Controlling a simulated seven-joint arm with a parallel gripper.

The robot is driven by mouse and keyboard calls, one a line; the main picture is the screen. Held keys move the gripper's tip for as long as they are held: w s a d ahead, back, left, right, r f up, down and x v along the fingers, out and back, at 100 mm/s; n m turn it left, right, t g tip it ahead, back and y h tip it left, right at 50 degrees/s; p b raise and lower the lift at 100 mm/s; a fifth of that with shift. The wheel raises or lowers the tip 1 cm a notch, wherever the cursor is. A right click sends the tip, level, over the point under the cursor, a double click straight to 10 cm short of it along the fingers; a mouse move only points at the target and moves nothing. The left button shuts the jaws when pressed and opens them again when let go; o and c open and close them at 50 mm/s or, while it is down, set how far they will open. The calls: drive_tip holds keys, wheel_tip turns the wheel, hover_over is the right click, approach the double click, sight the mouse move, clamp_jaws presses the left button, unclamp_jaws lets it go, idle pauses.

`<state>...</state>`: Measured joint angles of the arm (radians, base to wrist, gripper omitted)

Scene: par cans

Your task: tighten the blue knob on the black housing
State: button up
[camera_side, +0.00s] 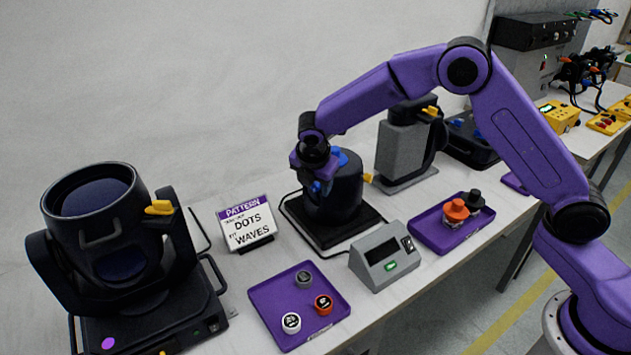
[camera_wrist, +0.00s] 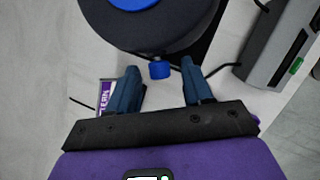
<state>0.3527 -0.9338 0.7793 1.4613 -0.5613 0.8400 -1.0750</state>
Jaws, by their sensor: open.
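The black housing (camera_side: 343,190) is a dark cylinder on a flat black base in the middle of the table; its round body (camera_wrist: 190,25) fills the top of the wrist view. The blue knob (camera_wrist: 160,70) sticks out of the housing's side and shows between and beyond my fingertips. My gripper (camera_wrist: 163,78) is open, with one blue finger to each side of the knob's line; the fingers appear apart from it. In the side view my gripper (camera_side: 318,184) is at the housing's left side and hides part of it. A larger blue disc (camera_wrist: 134,3) is on the housing's top.
A sign (camera_side: 247,225) reading "DOTS" and "WAVES" stands left of the housing. A grey box with a display (camera_side: 384,257) stands in front right. Purple trays hold small round parts (camera_side: 322,305) and orange and black pieces (camera_side: 456,209). A large black lamp (camera_side: 120,250) is at the left.

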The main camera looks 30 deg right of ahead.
clamp_jaws()
drive_tip(key=shift+s+t, duration=0.1)
drive_tip(key=shift+t, duration=0.3)
drive_tip(key=shift+s+d+f+m+t+y, duration=0.1)
drive_tip(key=shift+s+m+t+y, duration=0.1)
drive_tip(key=shift+t+y, duration=0.3)
drive_tip(key=shift+s+d+f+m+t+y, duration=0.1)
drive_tip(key=shift+m+t+y, duration=0.15)
drive_tip(key=shift+t, duration=0.45)
drive_tip(key=shift+s+d+f+m+t+y, duration=0.1)
drive_tip(key=shift+s+f+m+t+y, duration=0.25)
drive_tip(key=shift+t, duration=0.75)
drive_tip(key=shift+w+d+m+t+y, duration=0.15)
drive_tip(key=shift+t+y, duration=0.35)
drive_tip(key=shift+t, duration=0.6)
drive_tip(key=m+t, duration=0.1)
drive_tip(key=t, duration=0.1)
drive_tip(key=f+m+t+y, duration=0.1)
drive_tip(key=t, duration=0.2)
drive_tip(key=m+t, duration=0.1)
drive_tip(key=t, duration=0.2)
drive_tip(key=shift+s+f+y, duration=0.2)
drive_tip(key=shift+f+y, duration=0.1)
drive_tip(key=shift+f, duration=0.05)
drive_tip(key=shift+t, duration=0.4)
